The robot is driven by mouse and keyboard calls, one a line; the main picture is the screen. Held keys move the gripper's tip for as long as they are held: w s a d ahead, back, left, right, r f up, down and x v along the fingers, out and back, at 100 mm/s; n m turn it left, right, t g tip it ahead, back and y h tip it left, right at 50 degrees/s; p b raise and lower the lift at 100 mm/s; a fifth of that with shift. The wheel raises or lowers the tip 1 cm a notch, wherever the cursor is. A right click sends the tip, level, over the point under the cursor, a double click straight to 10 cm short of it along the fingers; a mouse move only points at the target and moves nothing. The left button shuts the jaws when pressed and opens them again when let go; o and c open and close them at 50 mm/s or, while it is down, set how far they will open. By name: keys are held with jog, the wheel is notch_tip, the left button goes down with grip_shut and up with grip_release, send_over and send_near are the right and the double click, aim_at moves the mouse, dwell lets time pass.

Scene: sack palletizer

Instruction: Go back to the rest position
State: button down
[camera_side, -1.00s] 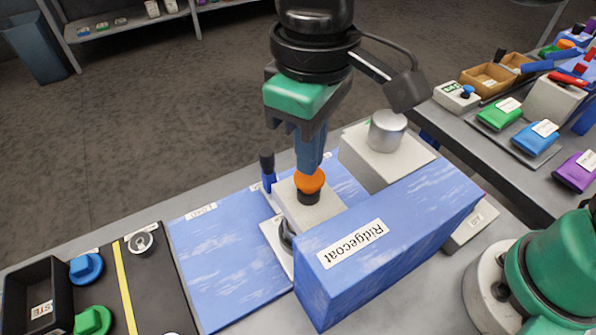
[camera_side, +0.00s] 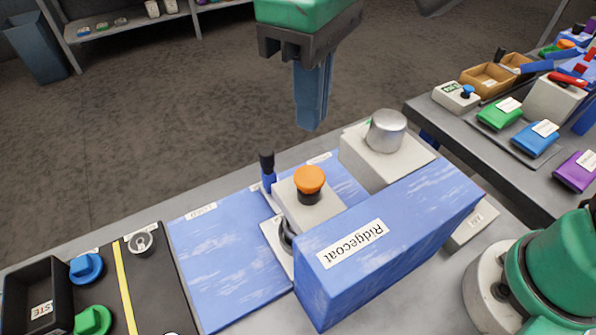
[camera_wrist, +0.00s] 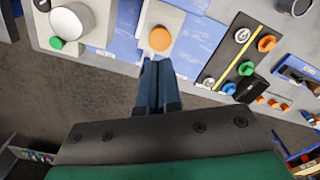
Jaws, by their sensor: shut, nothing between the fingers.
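My gripper (camera_side: 312,112) is shut and empty, with its blue fingers pointing down. It hangs above and behind the orange button (camera_side: 310,180), clear of it. The button is a mushroom head on a pale box (camera_side: 305,213) on the blue panel. In the wrist view the shut fingertips (camera_wrist: 158,64) show just below the orange button (camera_wrist: 160,38). The upper part of my arm is out of the side view.
A blue block labelled Ridgecoat (camera_side: 390,245) stands in front of the pale box. A grey cylinder (camera_side: 386,131) tops another pale box at right. A blue-black upright piece (camera_side: 267,171) stands left of the button. A black bin (camera_side: 38,295) sits at far left. Space around my gripper is clear.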

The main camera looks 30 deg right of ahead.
jog(key=shift+r, duration=0.85)
jog(key=w+d+f+m+t, duration=0.1)
jog(key=d+f, duration=0.1)
jog(key=d, duration=0.1)
jog(key=w+d+f+m+t, duration=0.1)
jog(key=w+d, duration=0.1)
jog(key=d, duration=0.2)
jog(key=w+d+f+m+t+y, duration=0.1)
jog(key=d+f, duration=0.1)
jog(key=d, duration=0.1)
jog(key=shift+w+d+f, duration=0.15)
jog(key=shift+w+f, duration=0.05)
jog(key=shift+f, duration=0.1)
jog(key=d+f+m+t+h, duration=0.1)
jog(key=d+f+m+t, duration=0.2)
jog(key=d, duration=0.6)
notch_tip(320, 180, down, 3)
jog(key=shift+d+r+t, duration=0.1)
jog(key=shift+d+t, duration=0.3)
jog(key=shift+t, duration=0.2)
jog(key=shift+s, duration=0.1)
